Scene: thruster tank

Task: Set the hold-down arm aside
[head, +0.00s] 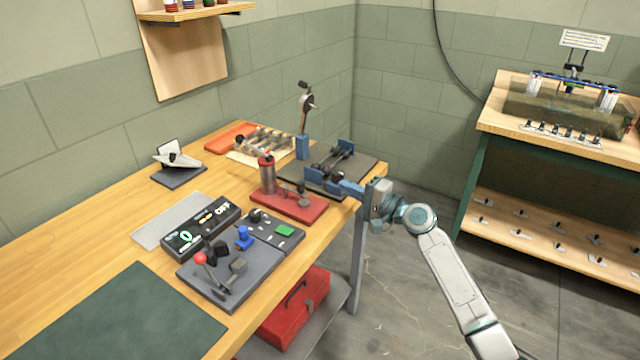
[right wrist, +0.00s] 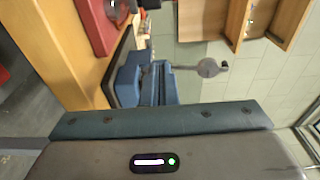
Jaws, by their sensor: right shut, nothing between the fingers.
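A fixture on a dark plate (head: 360,163) stands at the far right of the bench, with blue blocks (head: 345,146) and dark bars between them. I cannot tell for sure which piece is the hold-down arm. My right gripper (head: 346,187) is shut and empty at the front right corner of this fixture, by the bench edge. Whether it touches the fixture is unclear. In the right wrist view the blue fixture (right wrist: 155,84) lies just beyond the shut fingers (right wrist: 160,120). My left gripper is not in view.
A post with a round gauge (head: 306,102) stands behind the fixture. A red base (head: 290,206) with a cylinder is close to its left. A control panel (head: 201,228) and a lever plate (head: 232,280) lie nearer. The green mat (head: 125,318) is clear.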

